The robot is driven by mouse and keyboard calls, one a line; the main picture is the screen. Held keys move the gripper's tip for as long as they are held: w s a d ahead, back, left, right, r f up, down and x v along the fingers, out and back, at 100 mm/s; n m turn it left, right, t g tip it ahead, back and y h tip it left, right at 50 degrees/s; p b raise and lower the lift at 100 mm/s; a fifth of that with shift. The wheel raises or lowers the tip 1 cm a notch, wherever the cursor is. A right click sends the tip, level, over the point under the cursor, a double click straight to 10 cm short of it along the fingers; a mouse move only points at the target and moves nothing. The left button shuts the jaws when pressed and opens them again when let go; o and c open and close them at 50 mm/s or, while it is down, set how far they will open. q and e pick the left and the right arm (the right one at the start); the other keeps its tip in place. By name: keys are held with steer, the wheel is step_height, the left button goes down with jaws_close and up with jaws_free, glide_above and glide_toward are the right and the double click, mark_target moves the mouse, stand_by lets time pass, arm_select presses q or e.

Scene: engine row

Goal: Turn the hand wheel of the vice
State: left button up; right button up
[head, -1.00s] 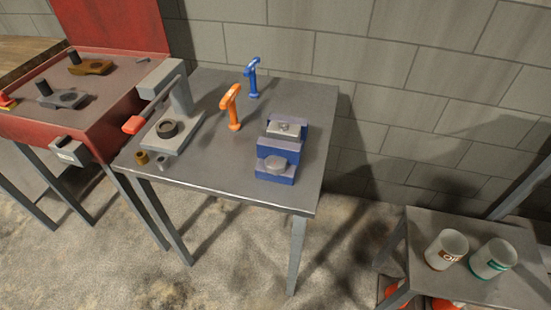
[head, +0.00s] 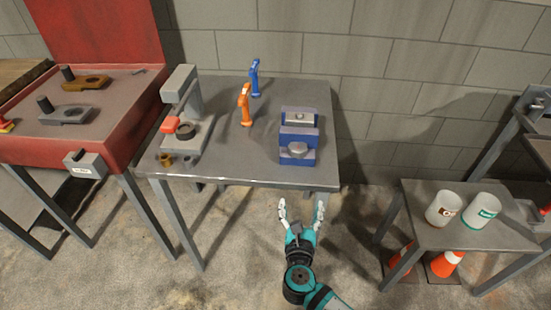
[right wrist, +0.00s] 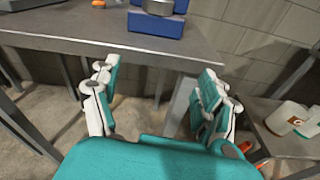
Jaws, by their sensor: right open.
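The blue vice (head: 298,137) stands on the grey table (head: 240,168) near its right end. Its round grey hand wheel (head: 298,149) is on the side facing me. In the right wrist view the blue base (right wrist: 155,23) and part of the wheel (right wrist: 158,7) show at the top edge, cut off by the frame. My right gripper (head: 301,212) is open and empty, in front of the table's near edge and apart from the vice. Its two spread fingers also show in the right wrist view (right wrist: 155,90). My left gripper is not in view.
An orange tool (head: 245,105) and a blue tool (head: 254,78) stand left of the vice. A low table (head: 480,238) with two white cups is at the right. Orange cones are below it.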

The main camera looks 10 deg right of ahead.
step_height(320, 180, up, 6)
steer(key=a+n+t, duration=0.1)
steer(key=a+t, duration=0.1)
glide_toward(298, 153)
steer(key=p+x, duration=0.1)
steer(key=x, duration=0.9)
steer(key=shift+w+d, duration=0.15)
steer(key=shift+w, duration=0.4)
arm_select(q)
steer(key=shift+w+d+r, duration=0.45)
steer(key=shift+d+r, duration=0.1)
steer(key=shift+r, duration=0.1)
